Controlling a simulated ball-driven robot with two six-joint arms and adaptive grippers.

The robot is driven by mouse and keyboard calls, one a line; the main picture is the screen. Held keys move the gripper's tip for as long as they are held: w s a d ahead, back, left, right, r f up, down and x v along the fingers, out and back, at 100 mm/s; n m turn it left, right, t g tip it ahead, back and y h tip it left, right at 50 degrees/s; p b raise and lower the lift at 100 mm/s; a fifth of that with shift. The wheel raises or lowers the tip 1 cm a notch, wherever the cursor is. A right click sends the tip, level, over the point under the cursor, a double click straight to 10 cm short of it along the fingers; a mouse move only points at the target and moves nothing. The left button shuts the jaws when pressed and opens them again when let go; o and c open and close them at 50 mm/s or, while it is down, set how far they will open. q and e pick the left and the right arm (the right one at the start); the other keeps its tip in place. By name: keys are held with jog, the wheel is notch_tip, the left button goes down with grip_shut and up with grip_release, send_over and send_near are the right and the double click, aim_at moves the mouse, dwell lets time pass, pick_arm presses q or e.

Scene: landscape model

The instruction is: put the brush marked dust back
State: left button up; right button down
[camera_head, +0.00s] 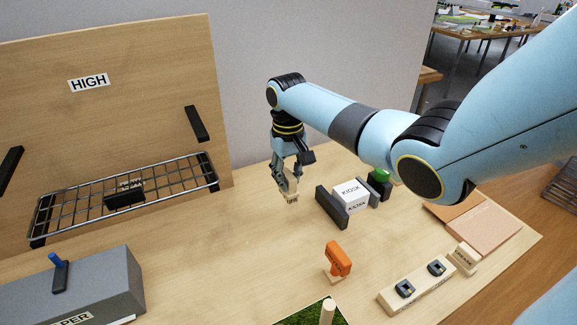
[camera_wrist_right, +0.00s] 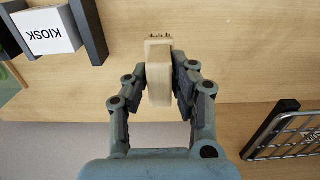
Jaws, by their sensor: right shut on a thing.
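My right gripper (camera_head: 287,180) is shut on a small wooden brush (camera_head: 292,198), held upright above the table with its bristle end down. In the right wrist view the same brush (camera_wrist_right: 159,82) sits between the fingers (camera_wrist_right: 160,85), its bristled head pointing away from the wrist. Its marking cannot be read in either view. Another pale wooden piece with a dark label (camera_head: 466,257) stands at the right, by a wooden bar (camera_head: 420,284) with two dark holders. My left gripper is not in view.
A white KIOSK block (camera_head: 350,193) stands between dark uprights right of the gripper. An orange tool (camera_head: 338,259) is nearer the front. Table between is clear.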

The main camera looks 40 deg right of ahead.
jog(key=shift+f+b, duration=2.8)
jog(key=shift+f, duration=1.7)
jog(key=shift+f, duration=0.25)
jog(key=c, duration=1)
grip_release()
jog(key=shift+c, duration=0.2)
notch_tip(320, 180, up, 12)
jog(key=shift+w+r, duration=0.1)
